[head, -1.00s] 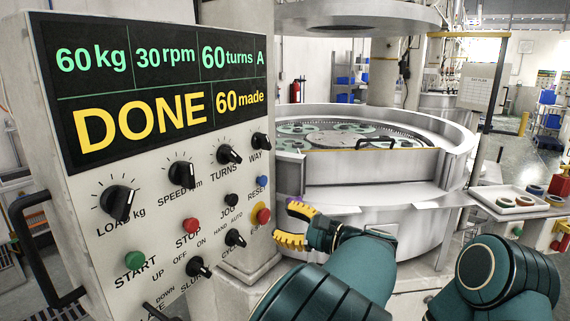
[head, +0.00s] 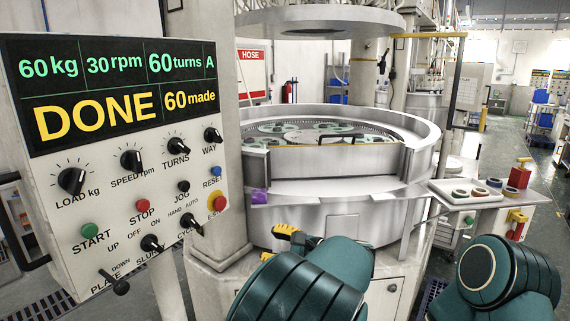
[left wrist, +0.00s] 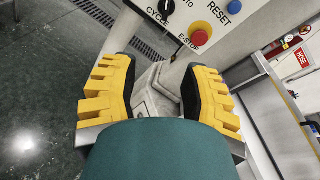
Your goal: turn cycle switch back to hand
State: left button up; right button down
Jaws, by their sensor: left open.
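The cycle switch (head: 193,221) is a small black knob low on the right of the control panel (head: 115,195), below HAND and AUTO. Its pointer is too small to read surely. In the left wrist view, the cycle switch (left wrist: 166,8) is at the top edge, partly cut off. My left gripper (head: 284,240) is right of the panel and below the E-stop in the head view. In its wrist view, my left gripper (left wrist: 160,85) has its yellow fingers wide apart with nothing between them. It is apart from the switch. My right gripper is not in view.
The red E-stop (head: 215,204) and blue reset button (head: 216,171) are close to the cycle switch. The display (head: 110,90) reads DONE, 60 made, 60 turns A. The round lapping machine (head: 330,195) stands behind my left gripper. A purple item (head: 259,196) is at its edge.

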pick_arm(q)
jog(key=s+a+f+g+h, duration=0.15)
jog(key=a+f, duration=0.25)
jog(key=f, duration=0.5)
jog(key=a+f+g+h, duration=0.3)
jog(key=a+f, duration=0.2)
jog(key=f, duration=0.3)
jog(key=s+f+n+g+h+b, duration=0.1)
jog(key=s+f+n+g+h, duration=0.15)
jog(key=s+f, duration=0.35)
jog(key=s+f+n+g+h, duration=0.1)
jog(key=s+f+n+h, duration=0.2)
jog(key=f, duration=0.6)
jog(key=s+f+n+t+h, duration=0.1)
jog(key=s+f+n+h, duration=0.2)
jog(key=s+n, duration=0.4)
jog(key=s+f+n+t+h+b, duration=0.1)
jog(key=s+f+n+h, duration=0.2)
jog(key=s+n, duration=0.4)
jog(key=shift+s+f+n+h, duration=0.25)
jog(key=shift+n+h, duration=0.1)
jog(key=shift+h, duration=0.45)
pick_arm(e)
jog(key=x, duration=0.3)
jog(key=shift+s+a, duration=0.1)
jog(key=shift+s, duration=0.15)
